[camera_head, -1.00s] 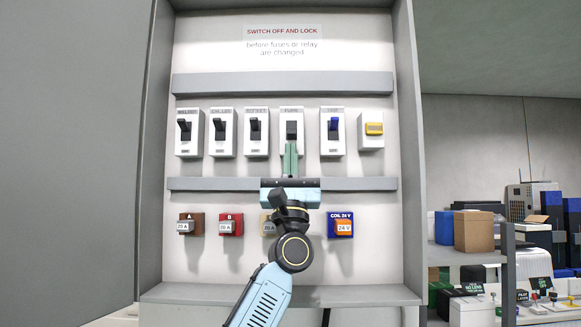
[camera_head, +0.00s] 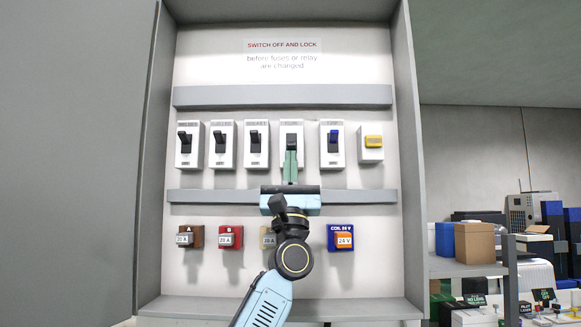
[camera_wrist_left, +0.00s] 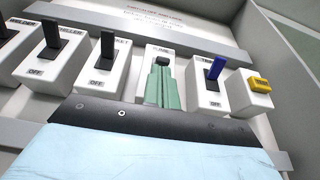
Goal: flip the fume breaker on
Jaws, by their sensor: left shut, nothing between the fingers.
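The fume breaker (camera_head: 298,161) is the fourth white switch in the upper row, with a short black lever. My left gripper (camera_head: 290,156) is shut and empty, its green fingers pointing up in front of the lower half of this breaker. In the left wrist view, the closed fingertips (camera_wrist_left: 161,70) sit right below the black lever end of the fume breaker (camera_wrist_left: 151,65). They look very close to the lever or touching it; contact cannot be told for certain. The fingers hide the lower face and label of the breaker. My right gripper is out of view.
Three black-lever breakers (camera_head: 222,157) stand to the left; a blue-lever breaker (camera_head: 332,158) and a yellow switch (camera_head: 373,142) stand to the right. Cabinet walls (camera_head: 408,180) flank the panel.

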